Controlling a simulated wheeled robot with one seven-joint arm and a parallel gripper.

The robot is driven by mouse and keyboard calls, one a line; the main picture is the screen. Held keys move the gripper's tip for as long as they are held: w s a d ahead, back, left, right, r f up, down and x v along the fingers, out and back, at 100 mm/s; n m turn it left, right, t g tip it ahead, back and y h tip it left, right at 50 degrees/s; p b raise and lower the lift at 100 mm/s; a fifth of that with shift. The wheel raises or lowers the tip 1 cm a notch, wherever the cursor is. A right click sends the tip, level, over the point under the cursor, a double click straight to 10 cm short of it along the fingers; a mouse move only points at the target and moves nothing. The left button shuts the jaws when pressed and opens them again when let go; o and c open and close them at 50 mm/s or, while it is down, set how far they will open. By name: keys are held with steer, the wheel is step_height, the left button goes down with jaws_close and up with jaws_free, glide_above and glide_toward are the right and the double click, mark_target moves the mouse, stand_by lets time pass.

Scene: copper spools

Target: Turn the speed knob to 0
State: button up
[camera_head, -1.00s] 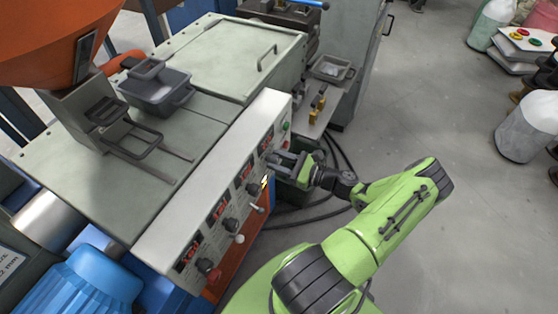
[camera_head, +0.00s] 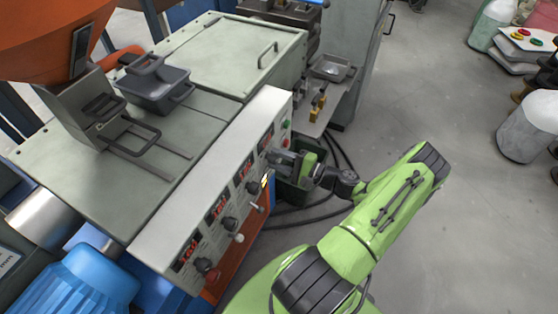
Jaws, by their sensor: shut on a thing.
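My gripper (camera_head: 281,161) is at the upper right part of the sloped control panel (camera_head: 208,236), close against its face. It is shut on a knob, whose body is mostly hidden by the fingers; I take it to be the speed knob. Other dark knobs (camera_head: 230,223) sit lower along the panel, each near a red lit display (camera_head: 217,207). A red button (camera_head: 204,264) is at the panel's lower end. The display digits and the knob's pointer are too small to read.
Levers with pale ball ends (camera_head: 238,238) stick out from the panel below my gripper. A green button (camera_head: 286,124) sits at its upper end. A grey tray (camera_head: 156,88) rests on the machine top. Black cables lie on the floor, which is open to the right.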

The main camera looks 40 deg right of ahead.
steer(key=shift+f+n+b, duration=0.15)
steer(key=shift+n+b, duration=0.3)
steer(key=shift+n, duration=1.15)
steer(key=o, duration=1)
steer(key=shift+o, duration=0.2)
steer(key=shift+s, duration=0.1)
steer(key=p+v, duration=0.1)
steer(key=v, duration=1.4)
steer(key=shift+s+n, duration=0.3)
steer(key=shift+s, duration=0.05)
